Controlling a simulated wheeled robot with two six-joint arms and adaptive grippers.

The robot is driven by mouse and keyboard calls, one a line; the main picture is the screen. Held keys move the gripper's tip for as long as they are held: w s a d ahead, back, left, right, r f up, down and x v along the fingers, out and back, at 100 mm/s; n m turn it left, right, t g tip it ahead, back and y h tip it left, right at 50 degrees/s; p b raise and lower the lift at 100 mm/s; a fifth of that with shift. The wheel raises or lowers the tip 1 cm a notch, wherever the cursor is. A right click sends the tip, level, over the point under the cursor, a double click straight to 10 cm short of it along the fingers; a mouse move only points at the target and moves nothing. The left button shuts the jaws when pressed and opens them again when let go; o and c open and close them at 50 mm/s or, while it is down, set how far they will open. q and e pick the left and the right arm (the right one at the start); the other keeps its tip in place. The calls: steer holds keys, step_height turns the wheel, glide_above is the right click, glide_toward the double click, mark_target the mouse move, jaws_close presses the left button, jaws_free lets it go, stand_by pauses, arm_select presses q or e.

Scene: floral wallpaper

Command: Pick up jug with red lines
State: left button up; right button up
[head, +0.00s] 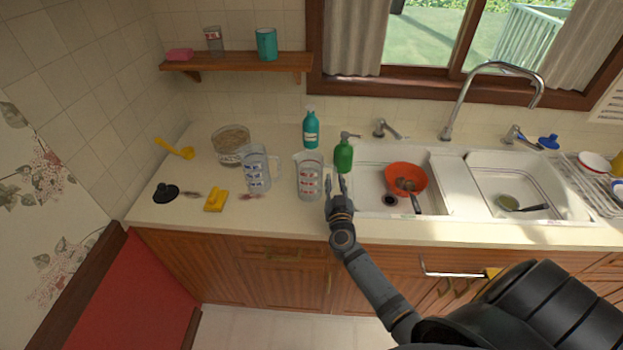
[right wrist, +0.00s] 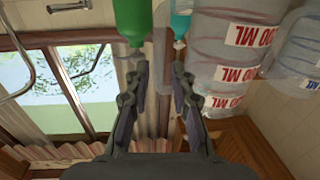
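The clear jug with red lines (head: 309,178) stands upright on the counter, left of the green soap bottle. It shows large and upside down at the right of the right wrist view (right wrist: 224,50), with red ML labels. A similar clear jug with blue lines (head: 256,170) stands to its left, and partly shows behind it in the right wrist view (right wrist: 298,62). My right gripper (head: 335,184) is just right of the red-lined jug, near the counter's front edge. My left gripper is not in view.
The green soap bottle (head: 343,156) stands just beyond my right gripper, with a teal bottle (head: 310,130) behind.

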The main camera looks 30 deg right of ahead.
mark_target(335, 177)
steer(key=x, duration=0.3)
steer(key=shift+w+d+f, duration=0.1)
steer(key=shift+w+d, duration=0.1)
steer(key=shift+w, duration=0.05)
steer(key=shift+s+a, duration=0.1)
steer(key=shift+s, duration=0.05)
steer(key=shift+c, duration=0.9)
jaws_close()
